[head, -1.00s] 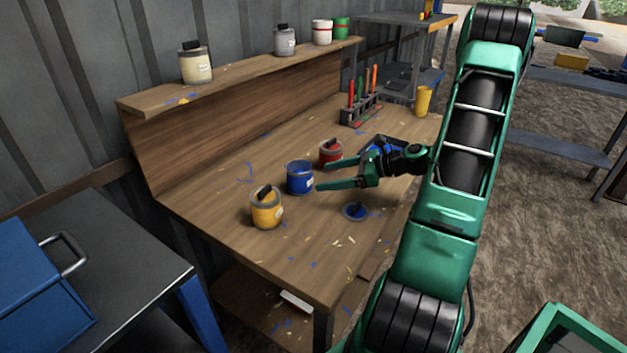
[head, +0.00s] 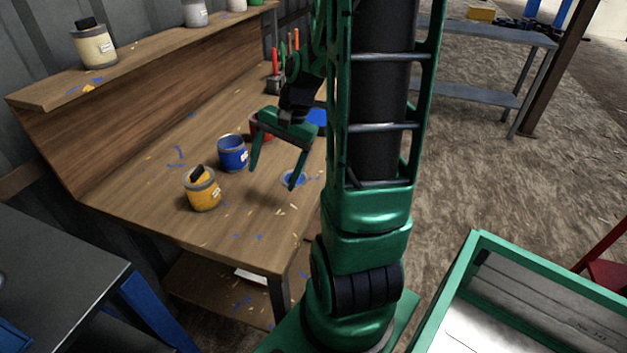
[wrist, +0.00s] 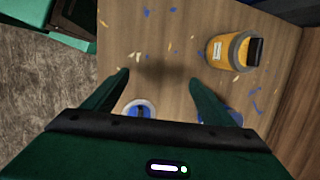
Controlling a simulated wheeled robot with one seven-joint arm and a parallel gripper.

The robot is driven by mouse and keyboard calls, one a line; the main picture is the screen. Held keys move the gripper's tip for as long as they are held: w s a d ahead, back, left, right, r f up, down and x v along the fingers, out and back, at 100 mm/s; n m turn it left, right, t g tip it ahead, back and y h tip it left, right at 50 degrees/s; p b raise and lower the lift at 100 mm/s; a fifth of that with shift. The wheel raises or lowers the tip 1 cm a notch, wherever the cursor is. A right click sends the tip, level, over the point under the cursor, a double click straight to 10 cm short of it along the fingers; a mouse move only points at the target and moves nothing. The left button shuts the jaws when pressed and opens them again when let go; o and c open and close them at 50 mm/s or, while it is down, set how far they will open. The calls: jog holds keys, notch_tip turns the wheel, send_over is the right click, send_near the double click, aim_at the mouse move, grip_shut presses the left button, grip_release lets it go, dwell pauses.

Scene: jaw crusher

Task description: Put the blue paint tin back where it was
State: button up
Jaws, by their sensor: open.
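The blue paint tin (head: 232,153) stands upright on the wooden workbench, between a yellow tin (head: 202,190) and a red tin (head: 258,127). Its top shows no dark knob. A blue round disc with a dark knob, like a lid (head: 299,179), lies flat on the bench to its right. My gripper (head: 271,180) is open and empty, fingers pointing down over the bench, right of the blue tin. In the wrist view the disc (wrist: 139,108) shows between the fingers; the blue tin is mostly hidden behind the right finger. The gripper partly hides the red tin.
A raised shelf holds a cream tin (head: 93,45), a grey tin (head: 195,13) and others. Screwdrivers in a rack (head: 274,82) stand at the bench's far end. The bench's front part is clear apart from paint flecks.

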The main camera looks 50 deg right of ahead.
jog(key=s+a+r+n+g+h, duration=0.1)
jog(key=s+r+n, duration=0.2)
jog(key=s, duration=0.5)
jog(key=s+a+r+n+g+h, duration=0.1)
jog(key=s+r+n+h, duration=0.1)
jog(key=s, duration=0.5)
jog(key=shift+s+a+r+n, duration=0.3)
jog(key=shift+r+n, duration=0.45)
jog(key=shift+n, duration=0.65)
